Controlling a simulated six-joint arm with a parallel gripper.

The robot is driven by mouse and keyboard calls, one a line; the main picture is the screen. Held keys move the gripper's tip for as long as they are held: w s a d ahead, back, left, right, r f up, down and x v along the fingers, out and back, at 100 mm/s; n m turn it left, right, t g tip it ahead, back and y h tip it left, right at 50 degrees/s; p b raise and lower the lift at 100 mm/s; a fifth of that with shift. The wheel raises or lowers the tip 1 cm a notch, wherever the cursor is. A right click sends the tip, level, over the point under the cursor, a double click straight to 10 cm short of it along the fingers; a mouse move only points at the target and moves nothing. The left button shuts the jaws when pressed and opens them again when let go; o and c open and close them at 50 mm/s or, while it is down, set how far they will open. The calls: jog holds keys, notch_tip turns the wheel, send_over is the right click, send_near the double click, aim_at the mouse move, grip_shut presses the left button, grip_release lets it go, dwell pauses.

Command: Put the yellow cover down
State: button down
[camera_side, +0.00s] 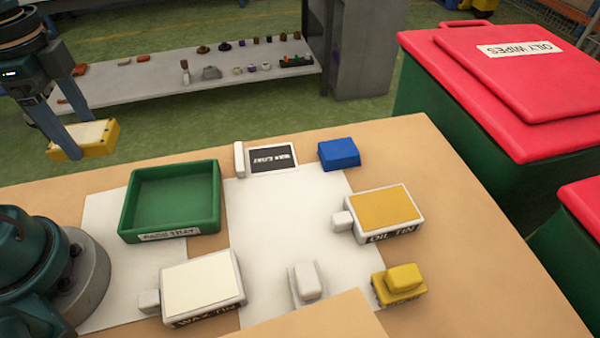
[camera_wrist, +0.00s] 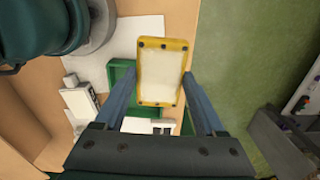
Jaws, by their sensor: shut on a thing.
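The yellow cover (camera_side: 72,150), a shallow yellow frame with a pale face, is held in the air at the upper left of the side view. My gripper (camera_side: 88,138) is shut on it, one finger on each side. In the wrist view the cover (camera_wrist: 141,72) sits between the fingers of my gripper (camera_wrist: 157,76), its pale face and dark corner dots showing. There it hides part of the green tray (camera_wrist: 121,68). In the side view the green tray (camera_side: 170,200) stands empty on the table, apart from the cover.
The oil tin (camera_side: 385,208), wax tin (camera_side: 203,285), blue block (camera_side: 338,153), yellow knobbed block (camera_side: 400,285) and white knobbed block (camera_side: 306,285) stand on the table (camera_side: 480,240). A black-labelled card (camera_side: 272,158) lies behind. Red-lidded green bins (camera_side: 440,100) stand right. White sheet between the tins is mostly clear.

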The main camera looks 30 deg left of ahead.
send_over(176, 203)
notch_tip(176, 203, down, 7)
jog(key=shift+r, duration=0.2)
jog(key=shift+f, duration=2.05)
grip_release()
jog(key=shift+f, duration=0.15)
jog(key=s+r+n+t, duration=0.3)
jog(key=r+n+t, duration=0.2)
jog(key=r+n, duration=0.4)
jog(key=shift+s+a+r+n+t, duration=0.3)
jog(key=shift+s+r+n, duration=0.1)
jog(key=shift+r, duration=2.3)
